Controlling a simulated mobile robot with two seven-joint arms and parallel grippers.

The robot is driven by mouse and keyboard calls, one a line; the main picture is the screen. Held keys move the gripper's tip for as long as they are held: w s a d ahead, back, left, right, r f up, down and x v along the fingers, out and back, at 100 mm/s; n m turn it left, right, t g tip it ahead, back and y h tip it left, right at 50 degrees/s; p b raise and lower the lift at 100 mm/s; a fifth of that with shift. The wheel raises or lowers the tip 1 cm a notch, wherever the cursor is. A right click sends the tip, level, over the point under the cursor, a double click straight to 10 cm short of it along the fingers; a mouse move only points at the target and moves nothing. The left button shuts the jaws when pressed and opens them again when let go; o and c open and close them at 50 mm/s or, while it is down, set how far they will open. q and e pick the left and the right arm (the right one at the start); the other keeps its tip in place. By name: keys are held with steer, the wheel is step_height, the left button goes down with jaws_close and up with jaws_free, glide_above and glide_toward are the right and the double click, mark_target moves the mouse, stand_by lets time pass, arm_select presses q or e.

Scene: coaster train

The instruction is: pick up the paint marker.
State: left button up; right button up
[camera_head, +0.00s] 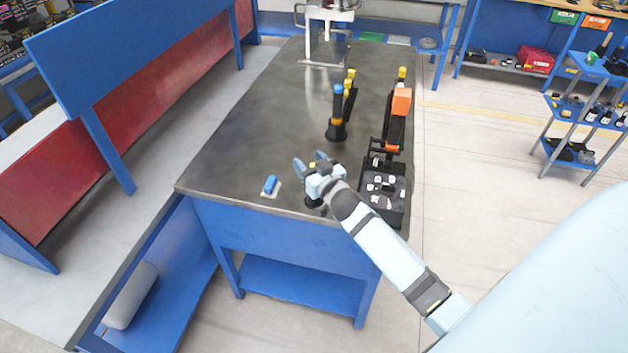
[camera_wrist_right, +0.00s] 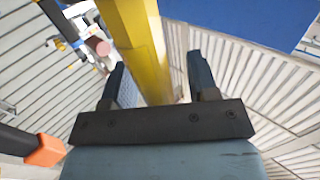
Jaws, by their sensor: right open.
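My right gripper (camera_head: 310,162) is over the near end of the dark workbench. Its fingers are open and point away from the arm. In the right wrist view the open fingers (camera_wrist_right: 158,75) have a long yellow bar-shaped thing (camera_wrist_right: 140,45) between them, with a gap to the right finger. Only a small yellow tip (camera_head: 312,165) shows at the fingers in the head view, above a black round base (camera_head: 314,202). This yellow thing may be the paint marker, but I cannot tell for sure. My left gripper is not in view.
A small blue object (camera_head: 270,184) lies on a pale pad left of the gripper. A blue-topped black stand (camera_head: 337,125) stands farther back. A black tray (camera_head: 393,212) and an orange block (camera_head: 401,102) are on the right. The bench's left side is clear.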

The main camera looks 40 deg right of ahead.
jaws_close()
step_height(320, 180, up, 20)
stand_by(0.8)
